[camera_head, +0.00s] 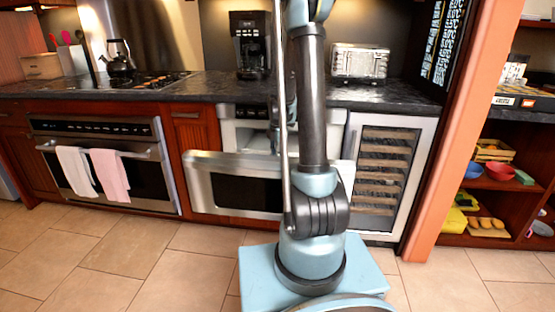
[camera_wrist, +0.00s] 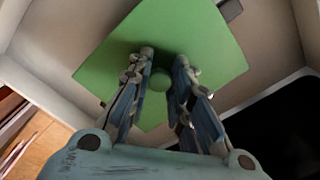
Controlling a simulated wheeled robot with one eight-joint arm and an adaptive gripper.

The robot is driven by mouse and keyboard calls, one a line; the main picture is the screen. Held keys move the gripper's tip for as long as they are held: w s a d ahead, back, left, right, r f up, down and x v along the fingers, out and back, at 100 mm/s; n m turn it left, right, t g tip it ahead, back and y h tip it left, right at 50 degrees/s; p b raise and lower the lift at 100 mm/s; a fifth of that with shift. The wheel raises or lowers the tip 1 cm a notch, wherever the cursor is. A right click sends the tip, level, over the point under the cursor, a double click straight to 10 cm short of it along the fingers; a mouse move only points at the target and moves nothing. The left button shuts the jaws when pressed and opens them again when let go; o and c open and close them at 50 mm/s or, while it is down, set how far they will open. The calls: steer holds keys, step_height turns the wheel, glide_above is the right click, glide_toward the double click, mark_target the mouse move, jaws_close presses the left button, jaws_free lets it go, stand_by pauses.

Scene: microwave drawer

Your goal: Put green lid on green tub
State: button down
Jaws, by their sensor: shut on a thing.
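The green lid (camera_wrist: 205,45) is a flat green square with a small round knob (camera_wrist: 159,80), seen in the wrist view from above. My gripper (camera_wrist: 165,62) is shut on the lid, its two fingers on either side of the knob. The lid is over or inside a pale, open-topped drawer; its exact height cannot be told. I cannot make out a green tub in the wrist view; anything under the lid is hidden. In the head view my arm hides the gripper and lid.
A wine cooler (camera_head: 385,170) and an orange post (camera_head: 450,120) stand right. An oven (camera_head: 100,150) with towels is left. Tiled floor is clear at left.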

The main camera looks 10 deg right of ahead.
steer(key=shift+f, duration=0.35)
stand_by(1.2)
steer(key=c, duration=1.4)
jaws_free()
steer(key=shift+o, duration=0.2)
steer(key=o, duration=0.5)
steer(key=shift+r, duration=0.1)
steer(key=shift+r, duration=3.45)
